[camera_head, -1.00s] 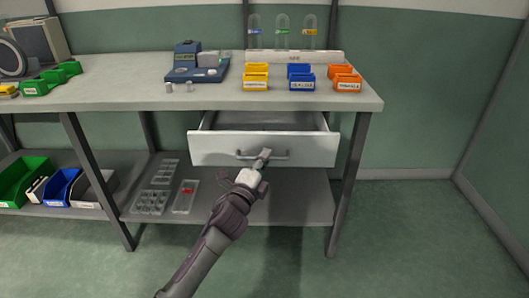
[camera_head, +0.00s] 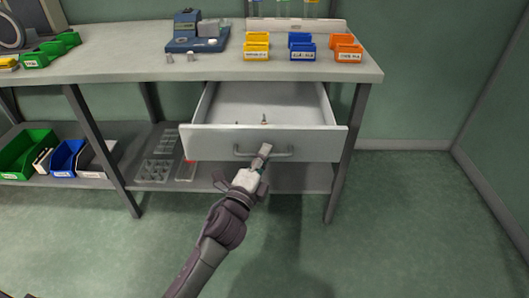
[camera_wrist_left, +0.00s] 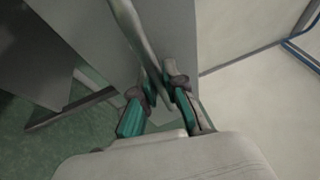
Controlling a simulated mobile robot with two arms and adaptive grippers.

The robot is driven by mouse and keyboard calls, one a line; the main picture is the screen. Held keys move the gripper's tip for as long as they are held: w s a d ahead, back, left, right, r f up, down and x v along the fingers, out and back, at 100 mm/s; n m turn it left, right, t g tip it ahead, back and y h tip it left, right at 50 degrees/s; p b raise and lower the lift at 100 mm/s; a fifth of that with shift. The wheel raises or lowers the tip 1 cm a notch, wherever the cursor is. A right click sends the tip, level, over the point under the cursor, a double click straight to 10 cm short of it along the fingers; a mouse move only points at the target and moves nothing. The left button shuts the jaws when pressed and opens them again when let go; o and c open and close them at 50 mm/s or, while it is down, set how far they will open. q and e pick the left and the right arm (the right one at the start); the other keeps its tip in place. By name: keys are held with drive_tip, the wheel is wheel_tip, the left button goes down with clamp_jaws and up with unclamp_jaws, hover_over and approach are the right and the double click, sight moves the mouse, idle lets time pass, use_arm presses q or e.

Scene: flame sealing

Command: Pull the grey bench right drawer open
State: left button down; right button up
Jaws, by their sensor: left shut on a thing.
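The grey bench (camera_head: 120,66) spans the head view, and its right drawer (camera_head: 215,137) stands well open under the top. The drawer's bar handle (camera_head: 283,154) runs across the front panel. My left gripper (camera_head: 264,152) is shut on the handle near its middle. The left wrist view shows the handle (camera_wrist_left: 135,35) passing between the two teal-backed fingers (camera_wrist_left: 163,97). Small items (camera_head: 264,122) lie inside the drawer, too small to identify. My right gripper is in neither view.
On the bench top stand yellow (camera_head: 256,47), blue (camera_head: 302,47) and orange bins (camera_head: 346,48), plus a blue device (camera_head: 190,38). The lower shelf holds green (camera_head: 25,153) and blue bins (camera_head: 66,157) and clear trays (camera_head: 155,170). The floor in front is clear.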

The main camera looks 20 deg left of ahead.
use_arm(q)
drive_tip(key=c, duration=1.2)
unclamp_jaws()
drive_tip(key=v, duration=1.2)
drive_tip(key=shift+f, duration=0.1)
